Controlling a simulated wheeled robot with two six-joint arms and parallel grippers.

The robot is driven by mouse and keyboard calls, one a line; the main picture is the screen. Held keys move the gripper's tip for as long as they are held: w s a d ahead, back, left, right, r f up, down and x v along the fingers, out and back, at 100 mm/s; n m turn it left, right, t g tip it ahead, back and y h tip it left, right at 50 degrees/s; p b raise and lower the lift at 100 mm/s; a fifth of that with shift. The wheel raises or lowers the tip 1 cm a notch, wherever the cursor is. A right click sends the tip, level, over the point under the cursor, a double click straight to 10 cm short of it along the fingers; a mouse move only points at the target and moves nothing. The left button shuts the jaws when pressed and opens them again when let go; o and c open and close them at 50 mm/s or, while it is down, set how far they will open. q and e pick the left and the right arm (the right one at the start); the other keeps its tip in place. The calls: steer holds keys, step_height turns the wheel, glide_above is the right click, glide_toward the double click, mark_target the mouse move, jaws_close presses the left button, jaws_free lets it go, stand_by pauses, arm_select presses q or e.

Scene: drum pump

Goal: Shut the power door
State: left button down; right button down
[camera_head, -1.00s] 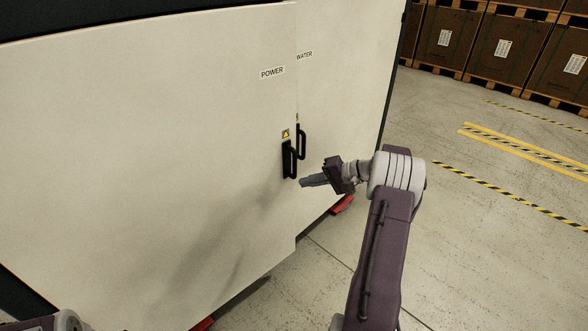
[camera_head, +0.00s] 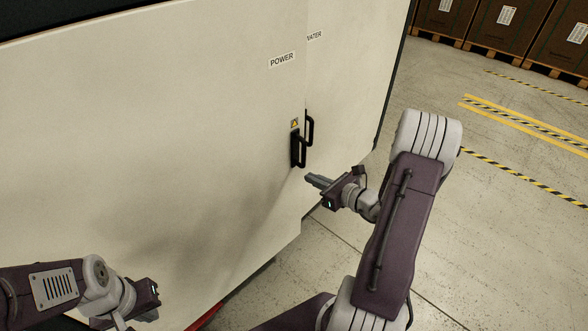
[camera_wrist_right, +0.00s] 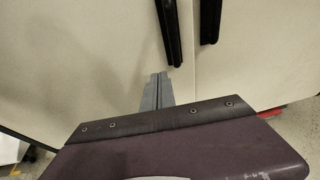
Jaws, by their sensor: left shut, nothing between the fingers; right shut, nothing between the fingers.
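The power door (camera_head: 190,130) is a large cream panel labelled POWER, filling the left and middle of the head view. Its black handle (camera_head: 298,149) sits near its right edge, under a small yellow warning sticker. The door's right edge stands slightly out from the water door (camera_head: 345,85) beside it. My right gripper (camera_head: 309,179) is shut and empty, just below and right of the power handle. The right wrist view shows its closed fingers (camera_wrist_right: 158,78) pointing at the panel, below the power handle (camera_wrist_right: 168,30). My left gripper (camera_head: 150,300) is at the lower left, shut; its fingertips are not clear.
The water door's black handle (camera_head: 310,129) is right beside the power handle. Open concrete floor (camera_head: 500,220) with yellow-black striped lines lies to the right.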

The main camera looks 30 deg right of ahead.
mark_target(287, 165)
steer(key=x, duration=0.5)
steer(key=b+x, duration=0.1)
steer(key=x, duration=0.1)
steer(key=shift+w+a+r, duration=0.2)
steer(key=shift+w+r, duration=0.05)
steer(key=shift+w, duration=0.2)
steer(key=shift+w+a, duration=0.1)
steer(key=shift+w, duration=0.35)
arm_select(q)
steer(key=shift+f, duration=0.7)
